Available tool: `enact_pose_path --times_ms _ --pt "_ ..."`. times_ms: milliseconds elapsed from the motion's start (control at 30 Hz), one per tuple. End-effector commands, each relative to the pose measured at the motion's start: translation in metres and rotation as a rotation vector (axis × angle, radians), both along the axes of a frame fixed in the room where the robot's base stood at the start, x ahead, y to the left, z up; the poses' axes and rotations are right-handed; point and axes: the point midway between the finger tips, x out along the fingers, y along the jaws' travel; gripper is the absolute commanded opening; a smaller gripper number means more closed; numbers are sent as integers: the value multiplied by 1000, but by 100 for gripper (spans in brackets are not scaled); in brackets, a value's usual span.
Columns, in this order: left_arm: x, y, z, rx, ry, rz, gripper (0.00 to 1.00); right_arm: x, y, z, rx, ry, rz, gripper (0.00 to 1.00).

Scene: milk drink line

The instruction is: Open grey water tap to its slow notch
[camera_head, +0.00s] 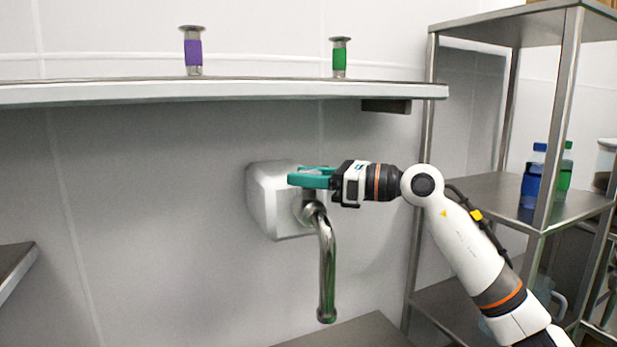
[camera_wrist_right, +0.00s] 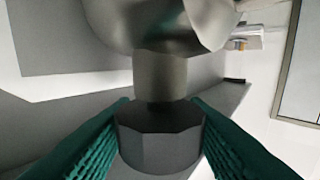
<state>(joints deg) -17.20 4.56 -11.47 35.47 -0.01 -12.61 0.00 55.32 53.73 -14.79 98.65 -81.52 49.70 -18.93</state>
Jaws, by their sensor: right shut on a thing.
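The tap has a white wall box (camera_head: 264,205) and a chrome spout (camera_head: 327,265) that curves downward. My right gripper (camera_head: 300,179) reaches in from the right with its teal fingers just above the root of the spout. In the right wrist view, a dark grey faceted knob (camera_wrist_right: 160,142) sits between the fingers of the right gripper (camera_wrist_right: 160,106), which is shut on it. A metal stem and a rounded metal body (camera_wrist_right: 160,25) lie behind the knob. In the head view the fingers hide the knob. No water shows at the spout. My left gripper is not in view.
A wall shelf (camera_head: 120,94) above the tap holds a purple-banded piece (camera_head: 193,53) and a green-banded piece (camera_head: 339,59). A metal rack (camera_head: 480,190) on the right holds a blue bottle (camera_head: 533,182) and a green bottle (camera_head: 565,175). A metal surface (camera_head: 350,333) lies below the spout.

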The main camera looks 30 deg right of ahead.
Motion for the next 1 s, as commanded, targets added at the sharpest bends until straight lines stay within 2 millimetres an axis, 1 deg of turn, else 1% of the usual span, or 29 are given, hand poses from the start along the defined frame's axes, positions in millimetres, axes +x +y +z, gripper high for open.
enact_pose_path --times_ms 267,600,800,1000 --pt "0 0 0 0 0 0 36 1 -1 2 6 -1 162 18" --pt "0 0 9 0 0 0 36 0 0 3 5 -3 379 18" --pt "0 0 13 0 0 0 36 0 0 3 2 -3 454 18" --pt "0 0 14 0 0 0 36 0 0 2 3 -3 483 18"
